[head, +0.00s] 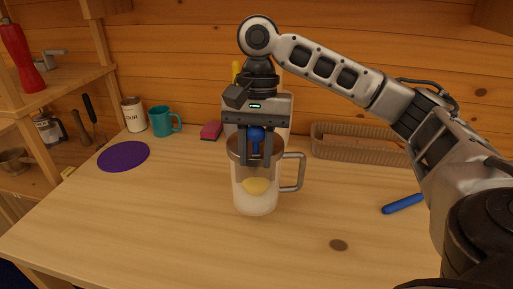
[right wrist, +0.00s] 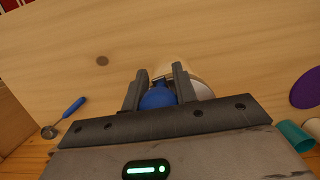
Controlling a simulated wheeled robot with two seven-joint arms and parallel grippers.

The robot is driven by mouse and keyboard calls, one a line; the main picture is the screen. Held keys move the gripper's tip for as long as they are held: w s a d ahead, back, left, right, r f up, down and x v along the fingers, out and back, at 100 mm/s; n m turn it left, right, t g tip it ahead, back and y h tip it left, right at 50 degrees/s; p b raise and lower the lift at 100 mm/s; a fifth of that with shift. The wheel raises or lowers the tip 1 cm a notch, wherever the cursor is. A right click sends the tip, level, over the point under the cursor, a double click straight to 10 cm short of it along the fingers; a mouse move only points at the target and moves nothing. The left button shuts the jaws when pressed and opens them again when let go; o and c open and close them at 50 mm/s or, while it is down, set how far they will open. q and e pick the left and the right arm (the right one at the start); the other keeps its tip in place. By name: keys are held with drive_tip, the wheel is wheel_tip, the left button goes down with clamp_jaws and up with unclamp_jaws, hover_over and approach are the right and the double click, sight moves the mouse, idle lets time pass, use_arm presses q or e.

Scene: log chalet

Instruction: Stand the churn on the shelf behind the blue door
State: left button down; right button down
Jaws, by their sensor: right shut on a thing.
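A clear jar with a grey side handle and pale contents with a yellow lump, seemingly the churn (head: 255,199), appears upright on the wooden table. My right gripper (head: 255,160) points down at its top, shut on a blue knob (head: 256,134). The knob also shows between the fingers in the right wrist view (right wrist: 158,98), with the pale vessel partly hidden behind them. I cannot tell how the knob joins the jar. My left gripper is not in view. No blue door shows.
Open wooden shelves (head: 68,78) stand at left. A purple disc (head: 124,156), teal mug (head: 162,121), pink sponge (head: 211,130) and wicker tray (head: 360,149) lie toward the back. A blue-handled tool (head: 402,204) lies at right. The table's front is clear.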

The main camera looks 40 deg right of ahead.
sight(256, 158)
drive_tip(key=shift+w+d+f, duration=0.2)
drive_tip(key=shift+w+f, duration=0.05)
drive_tip(key=shift+f, duration=1.6)
drive_tip(key=c, duration=1.1)
unclamp_jaws()
drive_tip(key=shift+f, duration=0.15)
